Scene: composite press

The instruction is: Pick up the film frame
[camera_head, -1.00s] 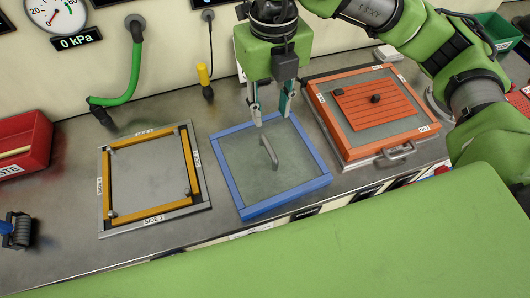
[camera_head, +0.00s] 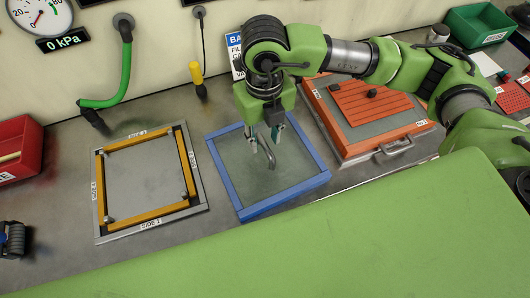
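The film frame (camera_head: 318,181) is a blue square frame with a clear, greyish film and a bent metal handle (camera_head: 271,163) across its middle. It lies flat on the grey bench between the yellow frame and the orange unit. My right gripper (camera_head: 263,147) points down over the film frame, at the far end of the handle. Its two fingers are apart, and I see nothing held between them. I cannot tell whether a finger touches the handle. My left gripper is not in view.
A yellow square frame (camera_head: 102,187) on a grey plate lies at left. An orange slatted unit (camera_head: 375,103) with a front handle stands close at right.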

